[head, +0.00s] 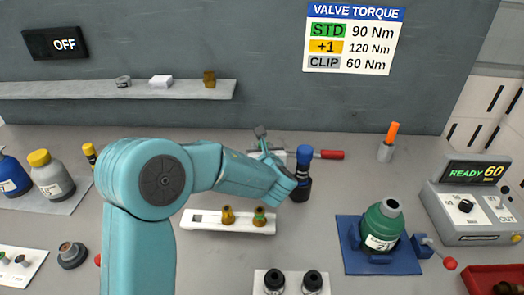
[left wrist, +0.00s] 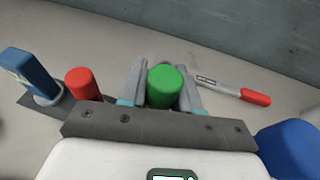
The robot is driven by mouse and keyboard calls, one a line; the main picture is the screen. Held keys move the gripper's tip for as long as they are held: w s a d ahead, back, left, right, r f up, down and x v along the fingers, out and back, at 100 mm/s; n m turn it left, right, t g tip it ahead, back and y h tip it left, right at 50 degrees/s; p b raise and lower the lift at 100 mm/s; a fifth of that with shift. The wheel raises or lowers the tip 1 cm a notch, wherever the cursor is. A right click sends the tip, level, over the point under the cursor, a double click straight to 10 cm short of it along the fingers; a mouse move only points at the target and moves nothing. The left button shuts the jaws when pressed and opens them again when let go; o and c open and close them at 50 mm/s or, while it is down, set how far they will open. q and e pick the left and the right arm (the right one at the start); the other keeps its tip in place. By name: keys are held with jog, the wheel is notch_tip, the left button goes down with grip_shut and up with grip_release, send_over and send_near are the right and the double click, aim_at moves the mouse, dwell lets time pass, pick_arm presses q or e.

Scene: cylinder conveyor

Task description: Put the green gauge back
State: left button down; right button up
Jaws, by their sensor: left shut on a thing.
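The green gauge shows in the left wrist view as a round green top (left wrist: 165,86), seen end-on. My left gripper (left wrist: 164,92) is shut on it, with one grey finger on each side. What lies below the green top is hidden, and I cannot tell whether it touches the table. In the head view my own arm hides the gauge. A blue-topped black piece (head: 303,172) stands upright close to the right of my left wrist; a blue shape (left wrist: 290,150) shows at lower right in the wrist view. My right gripper is not in view.
A red cylinder (left wrist: 84,84) and a blue piece (left wrist: 30,76) stand left of the gripper. A red-handled tool (head: 330,154) lies behind. A white rack (head: 214,225) holds two brass pieces. A green bottle (head: 382,222) sits in a blue fixture at right.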

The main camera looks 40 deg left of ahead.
pick_arm(q)
jog(key=shift+r, duration=0.1)
jog(key=shift+s+b, duration=0.15)
jog(key=shift+b, duration=0.15)
dwell(0.6)
dwell(0.4)
jog(key=shift+f+b, duration=1.85)
jog(key=shift+b, duration=0.4)
jog(key=c, duration=0.7)
grip_release()
jog(key=shift+r, duration=0.15)
